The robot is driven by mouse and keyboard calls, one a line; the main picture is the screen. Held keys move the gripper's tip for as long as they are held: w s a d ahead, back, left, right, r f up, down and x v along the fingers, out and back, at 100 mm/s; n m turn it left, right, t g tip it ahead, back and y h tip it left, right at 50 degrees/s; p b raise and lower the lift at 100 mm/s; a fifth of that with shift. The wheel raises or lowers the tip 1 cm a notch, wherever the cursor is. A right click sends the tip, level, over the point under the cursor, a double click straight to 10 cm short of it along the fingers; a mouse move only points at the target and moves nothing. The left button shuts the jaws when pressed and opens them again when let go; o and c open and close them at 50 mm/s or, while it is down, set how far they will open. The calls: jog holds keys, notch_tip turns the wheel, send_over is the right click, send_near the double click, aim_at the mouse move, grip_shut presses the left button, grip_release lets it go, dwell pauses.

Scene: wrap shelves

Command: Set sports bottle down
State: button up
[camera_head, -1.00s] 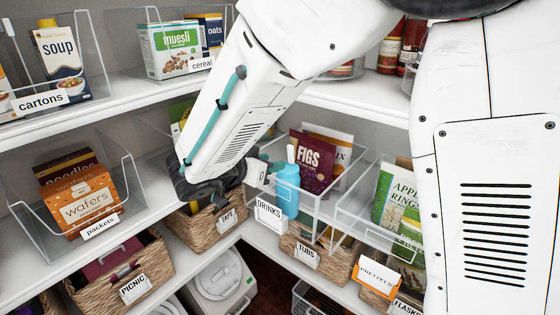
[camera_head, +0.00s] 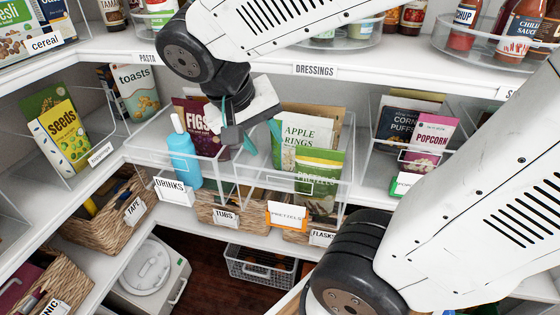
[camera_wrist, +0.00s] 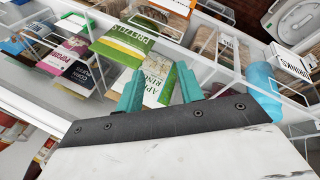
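The blue sports bottle (camera_head: 183,157) stands upright in the clear bin with the DRINKS label (camera_head: 173,191), at its left front in the head view. The wrist view shows part of the blue bottle (camera_wrist: 262,84) at the right, outside the fingers. My gripper (camera_head: 250,137) is to the right of the bottle and apart from it, over the clear bins. In the wrist view my gripper (camera_wrist: 160,90) has its two teal fingers spread with nothing held between them; snack packets lie beyond.
A FIGS packet (camera_head: 194,117) stands behind the bottle. Apple rings (camera_head: 306,132) and green pretzels (camera_head: 318,168) packets stand in the bin to the right. The DRESSINGS shelf edge (camera_head: 350,74) runs above; labelled baskets, including TAPE (camera_head: 98,225), sit below.

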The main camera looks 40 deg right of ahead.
jog(key=s+a+n+t+y, duration=0.1)
jog(key=s+a+n+y, duration=0.1)
jog(key=s+n+y, duration=0.3)
jog(key=s, duration=0.2)
jog(key=shift+s+a, duration=0.3)
jog(key=shift+s, duration=0.1)
dwell(1.6)
